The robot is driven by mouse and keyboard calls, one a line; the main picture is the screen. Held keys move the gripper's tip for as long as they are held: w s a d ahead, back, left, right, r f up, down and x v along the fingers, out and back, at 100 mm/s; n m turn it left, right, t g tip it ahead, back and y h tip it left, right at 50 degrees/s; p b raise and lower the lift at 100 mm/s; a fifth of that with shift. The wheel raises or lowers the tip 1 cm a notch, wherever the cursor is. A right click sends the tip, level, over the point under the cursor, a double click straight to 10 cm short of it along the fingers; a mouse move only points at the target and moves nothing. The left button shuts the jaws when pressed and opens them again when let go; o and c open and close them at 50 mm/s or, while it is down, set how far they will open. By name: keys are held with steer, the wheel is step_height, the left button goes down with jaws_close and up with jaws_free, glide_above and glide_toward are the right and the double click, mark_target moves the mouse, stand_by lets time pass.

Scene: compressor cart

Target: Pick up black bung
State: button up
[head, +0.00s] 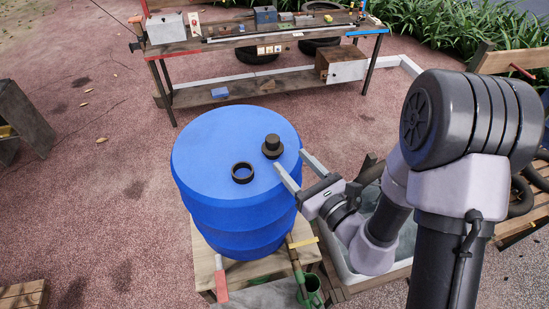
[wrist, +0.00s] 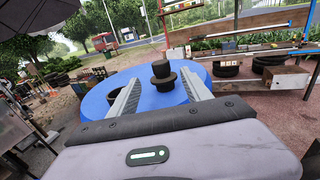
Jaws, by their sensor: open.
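The black bung (head: 272,147) stands upright on the top of a blue barrel (head: 215,140), toward its right side. It has a wide base and a narrower knob. In the wrist view the bung (wrist: 161,76) stands ahead, between the lines of my two fingers. My gripper (head: 289,172) is open and empty at the barrel's right edge, with its fingers pointing at the bung. The fingers (wrist: 162,100) look short of it, one to each side. A black ring (head: 242,173), open in the middle, lies on the barrel top to the left and nearer.
The barrel stands on a wooden stand (head: 205,250). A green pot (head: 310,290) with a handled tool is below right. A grey basin (head: 345,270) lies under my arm. A workbench (head: 180,50) with tools stands behind. The barrel top's left side is clear.

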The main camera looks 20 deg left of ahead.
mark_target(277, 145)
steer(key=x, duration=0.4)
steer(key=shift+r, duration=0.2)
steer(key=x, duration=0.4)
steer(key=p+x, duration=0.1)
steer(key=x, duration=0.1)
steer(key=shift+w+a+f, duration=0.15)
steer(key=shift+w+f, duration=0.1)
steer(key=shift+f, duration=0.15)
steer(key=shift+s, duration=0.1)
steer(key=shift+c, duration=1.3)
jaws_close()
